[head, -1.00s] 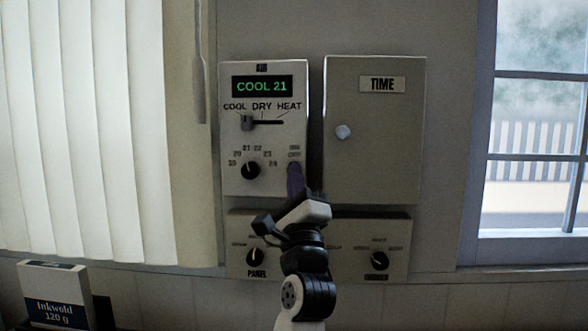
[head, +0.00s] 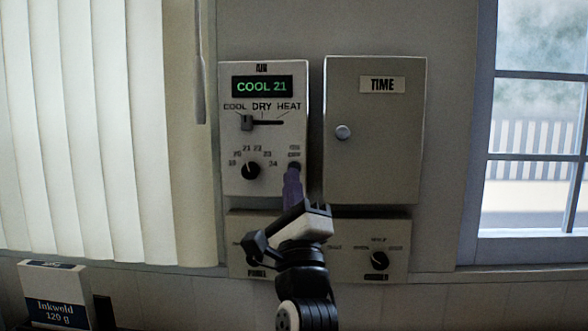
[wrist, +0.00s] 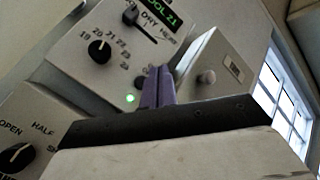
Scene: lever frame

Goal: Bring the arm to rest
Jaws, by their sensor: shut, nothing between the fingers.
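My gripper (head: 292,180) is in front of the lower right corner of the AIR panel (head: 232,180). Its purple fingers are together with nothing between them; they also show in the wrist view (wrist: 157,88). In the head view the fingertips are just below a small dark round button (head: 294,165) on that panel; I cannot tell whether they touch it. The panel's display (head: 262,87) reads COOL 21. Its slider knob (head: 247,123) is at the left, under COOL. The round dial (head: 250,170) is below it. In the wrist view a green light (wrist: 130,98) glows left of the fingers.
A closed TIME box (head: 375,160) with a round knob (head: 343,132) is on the right. A lower panel (head: 395,240) with dials is partly behind my arm. Blinds (head: 90,130) hang left, a window (head: 530,120) is right. An Inkwold box (head: 55,295) stands lower left.

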